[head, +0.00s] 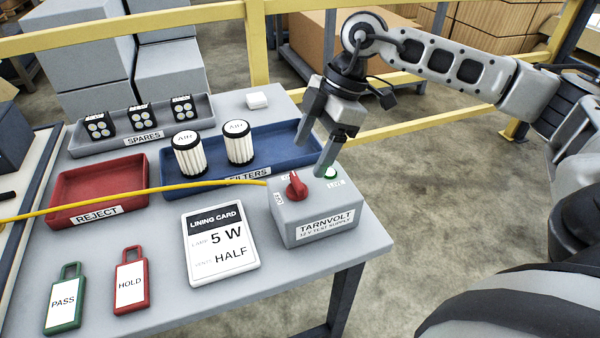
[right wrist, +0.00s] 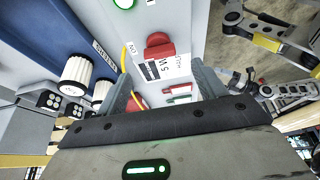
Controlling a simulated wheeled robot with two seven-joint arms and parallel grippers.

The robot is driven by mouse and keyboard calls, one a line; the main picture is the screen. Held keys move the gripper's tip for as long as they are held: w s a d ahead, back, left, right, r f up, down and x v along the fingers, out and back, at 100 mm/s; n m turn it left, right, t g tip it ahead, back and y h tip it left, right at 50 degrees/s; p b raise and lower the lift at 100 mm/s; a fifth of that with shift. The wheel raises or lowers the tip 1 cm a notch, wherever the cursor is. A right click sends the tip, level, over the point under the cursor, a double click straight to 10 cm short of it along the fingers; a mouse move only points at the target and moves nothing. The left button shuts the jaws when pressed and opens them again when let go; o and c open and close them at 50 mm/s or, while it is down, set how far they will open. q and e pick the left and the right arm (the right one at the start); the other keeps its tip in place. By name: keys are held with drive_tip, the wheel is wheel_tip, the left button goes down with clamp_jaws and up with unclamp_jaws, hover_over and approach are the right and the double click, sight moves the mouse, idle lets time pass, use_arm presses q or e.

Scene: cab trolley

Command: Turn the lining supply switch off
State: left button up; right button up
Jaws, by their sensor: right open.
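The grey supply box (head: 320,215), labelled TARNVOLT 12 V TEST SUPPLY, stands at the table's right front corner. Its red switch knob (head: 297,186) is on the top face, and it also shows in the right wrist view (right wrist: 158,45). My right gripper (head: 315,152) is open and empty above the box. Its fingers are apart from the knob. My left gripper is not recognisable in either view.
A yellow cable (head: 130,201) runs across the table to the box. The lining card (head: 222,270) lies left of the box. The blue filters tray (head: 285,160) with two filters stands behind. The red reject tray (head: 75,190), pass tag (head: 64,305) and hold tag (head: 131,285) are farther left.

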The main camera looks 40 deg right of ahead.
sight(297, 179)
drive_tip(key=x, duration=0.6)
drive_tip(key=shift+a+f, duration=0.1)
drive_tip(key=shift+a, duration=0.05)
drive_tip(key=shift+c, duration=0.3)
drive_tip(key=c, duration=0.9)
